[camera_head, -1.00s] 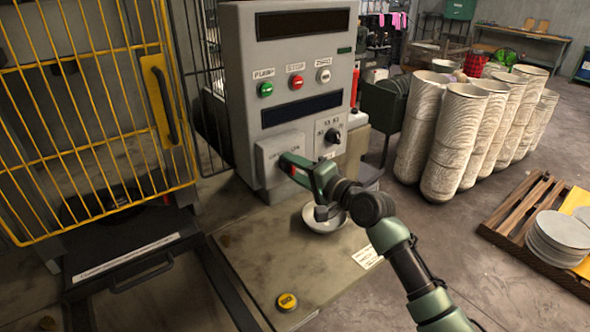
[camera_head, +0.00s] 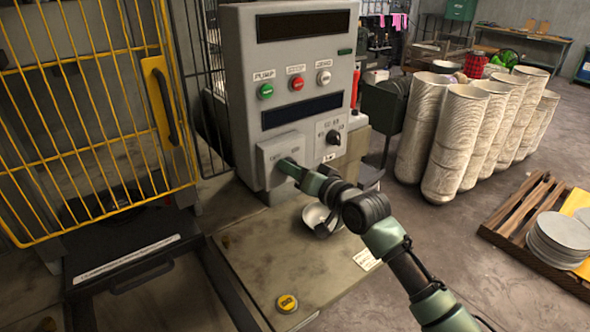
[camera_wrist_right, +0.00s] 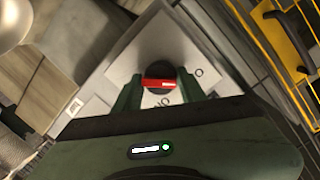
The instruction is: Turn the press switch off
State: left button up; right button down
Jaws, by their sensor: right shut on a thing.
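The press switch (camera_wrist_right: 159,82) is a dark round knob with a red bar across it on a light grey plate in the right wrist view. The bar lies nearly level in that picture, and letters on the plate are only partly readable. My right gripper (camera_wrist_right: 160,91) is shut on the switch, one green finger on each side. In the head view my right gripper (camera_head: 287,166) reaches the lower left box of the grey control cabinet (camera_head: 238,75) and hides the switch. My left gripper is not in view.
Green, red and white buttons (camera_head: 295,83) and a black selector knob (camera_head: 333,137) are on the cabinet. A yellow cage door (camera_head: 90,110) stands at left. A yellow button (camera_head: 287,302) is in front.

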dwell(0.6)
jog(key=c, duration=0.9)
grip_release()
jog(key=shift+a, duration=0.1)
jog(key=shift+s, duration=0.1)
jog(key=shift+b+v, duration=1.05)
jog(key=shift+v, duration=2.85)
